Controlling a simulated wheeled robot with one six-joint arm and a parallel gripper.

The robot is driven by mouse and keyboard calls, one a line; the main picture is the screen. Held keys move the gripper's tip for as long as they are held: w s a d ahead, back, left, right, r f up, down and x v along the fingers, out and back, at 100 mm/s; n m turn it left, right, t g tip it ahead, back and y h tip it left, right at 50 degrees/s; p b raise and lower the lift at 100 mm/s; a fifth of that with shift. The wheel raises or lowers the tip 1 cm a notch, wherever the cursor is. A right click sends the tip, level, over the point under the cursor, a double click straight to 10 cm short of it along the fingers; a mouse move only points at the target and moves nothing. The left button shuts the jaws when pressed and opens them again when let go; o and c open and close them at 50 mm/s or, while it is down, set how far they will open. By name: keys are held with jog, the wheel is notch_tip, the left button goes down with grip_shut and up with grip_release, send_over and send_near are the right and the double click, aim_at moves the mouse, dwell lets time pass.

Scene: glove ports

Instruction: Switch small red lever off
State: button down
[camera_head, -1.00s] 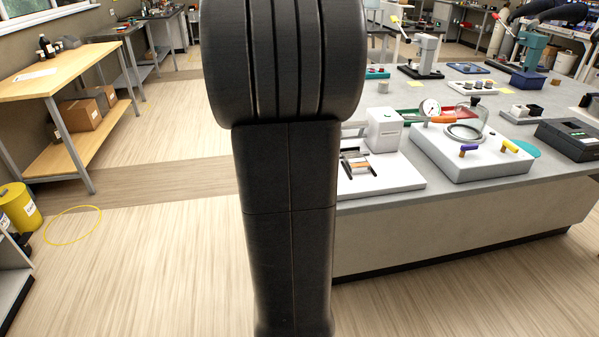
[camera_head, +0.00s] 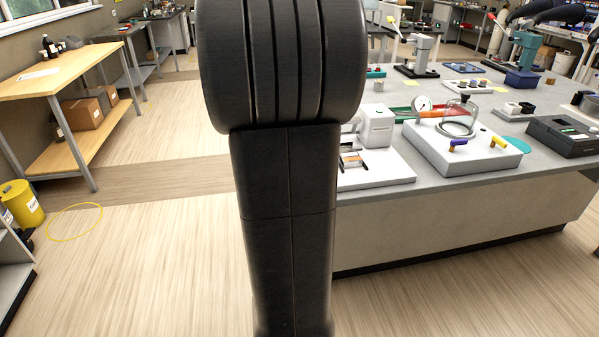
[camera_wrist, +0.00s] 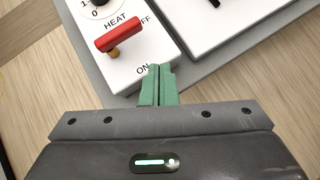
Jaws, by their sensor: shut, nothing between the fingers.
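The small red lever (camera_wrist: 118,35) shows in the wrist view as a red handle on a short brass-coloured stem. It stands on a white panel (camera_wrist: 118,72) marked HEAT, OFF and ON. Its handle slants up to the right, with its right end near the OFF lettering; I cannot tell its setting. My gripper (camera_wrist: 157,72) has green fingers, closed together and empty. Its tips are beside the ON lettering, below and right of the lever in the picture and apart from it. In the head view I cannot make out the lever or my gripper.
A numbered dial (camera_wrist: 98,8) is above the lever. A second white unit (camera_wrist: 205,22) lies to the right. In the head view, the grey bench (camera_head: 480,185) carries a white box with purple (camera_head: 458,143) and yellow (camera_head: 499,140) handles. Open floor (camera_head: 150,260) lies left.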

jog(key=s+d+r+p, duration=0.1)
jog(key=s+r+p, duration=0.3)
jog(key=s+r, duration=0.2)
jog(key=shift+s+r, duration=0.25)
jog(key=shift+r, duration=0.2)
